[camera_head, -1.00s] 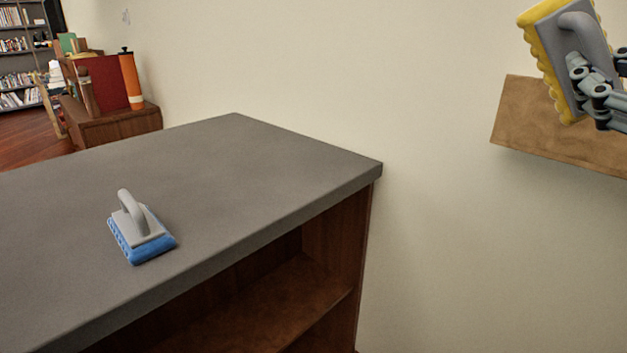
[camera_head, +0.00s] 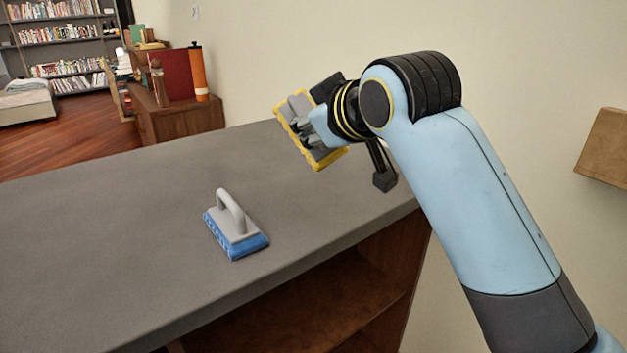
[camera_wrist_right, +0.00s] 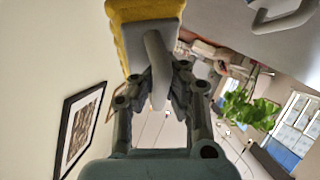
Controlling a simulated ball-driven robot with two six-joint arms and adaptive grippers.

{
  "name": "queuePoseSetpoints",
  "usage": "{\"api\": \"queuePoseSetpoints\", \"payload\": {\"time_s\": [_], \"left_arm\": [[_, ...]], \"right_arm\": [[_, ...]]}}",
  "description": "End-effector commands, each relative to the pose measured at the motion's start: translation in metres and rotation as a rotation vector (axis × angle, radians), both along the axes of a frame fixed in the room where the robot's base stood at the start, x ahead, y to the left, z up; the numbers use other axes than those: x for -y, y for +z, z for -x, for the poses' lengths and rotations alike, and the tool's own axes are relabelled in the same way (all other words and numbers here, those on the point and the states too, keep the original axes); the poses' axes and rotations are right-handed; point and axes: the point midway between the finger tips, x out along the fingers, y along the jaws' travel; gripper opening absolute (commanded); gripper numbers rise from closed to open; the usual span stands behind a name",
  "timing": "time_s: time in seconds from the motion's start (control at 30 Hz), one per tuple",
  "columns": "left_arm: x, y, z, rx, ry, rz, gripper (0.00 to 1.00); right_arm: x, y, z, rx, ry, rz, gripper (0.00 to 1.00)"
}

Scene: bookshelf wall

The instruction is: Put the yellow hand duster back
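The yellow hand duster (camera_head: 311,140) is held by my right gripper (camera_head: 309,125) above the far right part of the grey counter top (camera_head: 120,210). The duster is tilted, with its yellow rim facing left and down. In the right wrist view, the duster's yellow pad (camera_wrist_right: 143,10) and grey handle (camera_wrist_right: 157,65) show, and the gripper fingers (camera_wrist_right: 158,88) are closed around the handle. A blue hand duster (camera_head: 236,228) with a grey handle sits upright on the counter, left of and nearer than the yellow one. My left gripper is not in view.
A brown wooden wall shelf (camera_head: 605,148) is at the far right. A low wooden cabinet (camera_head: 180,121) with an orange cylinder (camera_head: 198,72) stands behind the counter. The counter around the blue duster is clear. Open shelving (camera_head: 330,295) lies below the counter's front edge.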

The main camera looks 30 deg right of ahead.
Motion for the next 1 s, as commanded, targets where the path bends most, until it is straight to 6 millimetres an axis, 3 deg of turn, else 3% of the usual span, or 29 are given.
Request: {"api": "queuePoseSetpoints", "payload": {"time_s": [0.2, 0.5, 0.77, 0.87, 1.0], "left_arm": [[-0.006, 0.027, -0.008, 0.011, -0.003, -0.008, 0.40], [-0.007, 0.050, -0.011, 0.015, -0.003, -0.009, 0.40], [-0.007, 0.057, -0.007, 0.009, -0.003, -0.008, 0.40], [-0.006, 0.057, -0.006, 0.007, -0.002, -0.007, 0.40], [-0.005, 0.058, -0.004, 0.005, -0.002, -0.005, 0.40]], "right_arm": [[0.050, -0.014, -0.003, -0.280, -0.528, -0.325, 0.00], [0.104, -0.017, 0.023, -0.302, -1.156, -0.809, 0.00], [0.117, -0.015, 0.036, -0.217, -1.391, -0.997, 0.00], [0.113, -0.022, 0.026, -0.212, -1.408, -1.014, 0.00], [0.102, -0.042, -0.006, -0.215, -1.407, -1.014, 0.00]]}}
